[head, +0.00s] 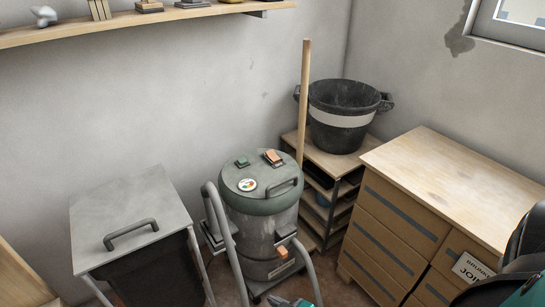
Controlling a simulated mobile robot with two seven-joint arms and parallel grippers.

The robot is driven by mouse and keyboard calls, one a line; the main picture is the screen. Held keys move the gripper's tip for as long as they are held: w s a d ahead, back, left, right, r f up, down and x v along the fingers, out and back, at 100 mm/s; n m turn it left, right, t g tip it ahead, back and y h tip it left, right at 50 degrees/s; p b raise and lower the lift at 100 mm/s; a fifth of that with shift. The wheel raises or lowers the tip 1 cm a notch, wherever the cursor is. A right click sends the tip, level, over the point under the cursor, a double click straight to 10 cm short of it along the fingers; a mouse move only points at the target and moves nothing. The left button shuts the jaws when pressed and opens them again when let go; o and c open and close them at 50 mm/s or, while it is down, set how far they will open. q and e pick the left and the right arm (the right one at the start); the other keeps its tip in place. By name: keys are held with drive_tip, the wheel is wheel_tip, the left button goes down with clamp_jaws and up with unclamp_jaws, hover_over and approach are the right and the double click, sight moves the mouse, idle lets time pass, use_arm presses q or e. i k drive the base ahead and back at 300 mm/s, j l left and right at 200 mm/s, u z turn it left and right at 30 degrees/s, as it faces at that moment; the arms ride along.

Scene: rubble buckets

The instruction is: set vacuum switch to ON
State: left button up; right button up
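The vacuum (259,225) is a grey-green canister standing on the floor in the middle of the head view. Its lid carries an orange rocker-like part (273,157), a small green part (242,162), a round white dial (247,185) and a dark handle. An orange latch (282,252) sits low on its front. Which part is the switch, and its ON or OFF position, I cannot tell. A small teal and grey piece at the bottom edge may be the tip of my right gripper (296,302); its fingers are not clear. My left gripper is not in view.
A grey hose (222,240) loops at the vacuum's left. A lidded bin (130,220) stands left. A wooden pole (304,100) and a shelf rack with a black bucket (341,117) stand behind right. A wooden drawer cabinet (450,180) fills the right. A wall shelf (150,22) runs above.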

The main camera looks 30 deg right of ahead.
sight(271, 154)
drive_tip(key=i+l+u, duration=0.1)
drive_tip(key=l+u, duration=0.35)
drive_tip(key=l, duration=0.85)
